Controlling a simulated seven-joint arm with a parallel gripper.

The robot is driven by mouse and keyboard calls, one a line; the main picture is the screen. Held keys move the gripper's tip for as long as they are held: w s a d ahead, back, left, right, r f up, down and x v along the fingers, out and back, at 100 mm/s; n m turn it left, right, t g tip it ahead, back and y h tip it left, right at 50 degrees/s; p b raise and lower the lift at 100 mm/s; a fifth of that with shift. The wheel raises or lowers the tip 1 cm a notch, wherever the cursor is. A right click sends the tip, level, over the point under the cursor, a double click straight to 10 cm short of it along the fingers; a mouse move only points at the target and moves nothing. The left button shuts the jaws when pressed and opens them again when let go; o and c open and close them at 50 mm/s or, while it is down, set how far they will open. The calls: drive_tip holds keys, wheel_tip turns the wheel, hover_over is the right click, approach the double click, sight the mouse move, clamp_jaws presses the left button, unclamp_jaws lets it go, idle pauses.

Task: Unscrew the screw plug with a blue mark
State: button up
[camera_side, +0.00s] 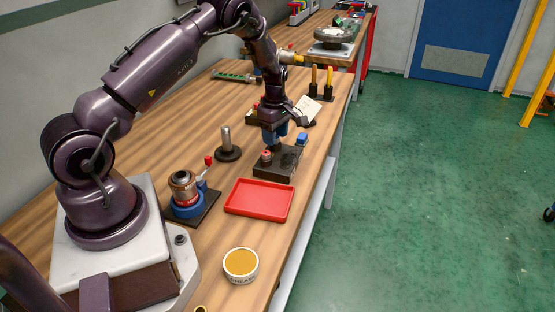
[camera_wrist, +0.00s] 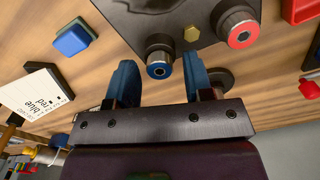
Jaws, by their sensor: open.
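The screw plug with a blue mark (camera_wrist: 159,68) is a round metal plug with a blue ring, at the edge of a dark block (camera_wrist: 150,20) in the wrist view. My gripper (camera_wrist: 160,66) is open, and its two blue fingers show on either side of this plug with gaps. How far the fingertips reach along it, I cannot tell. A second plug with a red mark (camera_wrist: 242,34) sits to the right on the same block. In the side view my gripper (camera_side: 275,143) points down at the dark block (camera_side: 275,168), hiding the blue-marked plug; the red-marked plug (camera_side: 266,155) shows.
A red tray (camera_side: 259,199) lies in front of the block. A small blue piece (camera_side: 302,139) and a card lettered "blue" and "red" (camera_wrist: 36,93) are nearby. A black post (camera_side: 227,145) and a blue-based fixture (camera_side: 186,195) stand to the left. A tin (camera_side: 241,264) stands in front.

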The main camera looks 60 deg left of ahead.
drive_tip(key=m, duration=0.7)
drive_tip(key=shift+m, duration=0.3)
drive_tip(key=m, duration=0.6)
drive_tip(key=shift+m, duration=0.4)
